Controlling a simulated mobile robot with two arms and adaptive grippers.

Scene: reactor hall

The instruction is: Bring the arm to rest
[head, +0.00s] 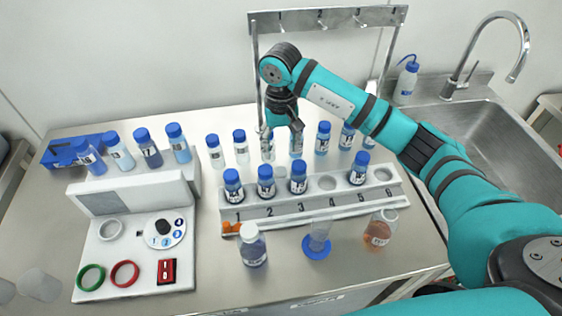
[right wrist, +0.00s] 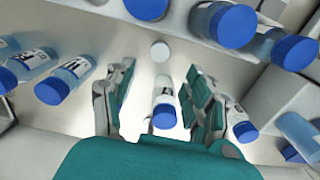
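My right arm (head: 350,108) reaches in from the right across the bench. Its gripper (head: 282,118) points down over the row of vials behind the numbered rack. In the right wrist view the gripper (right wrist: 160,97) is open, its two fingers well apart. A small blue-capped vial (right wrist: 165,103) shows between the fingers, with a gap on each side. In the head view the fingers cover the tops of one or two vials, so I cannot tell how close they are. My left gripper is not in view.
The numbered rack (head: 285,212) holds several blue-capped bottles; slots 4 and 6 look empty. A hook frame (head: 330,18) stands behind the gripper. A white device (head: 130,240) is at left, a wash bottle (head: 406,82) and sink (head: 490,130) at right. Bottles and a blue-based cylinder (head: 318,240) stand in front.

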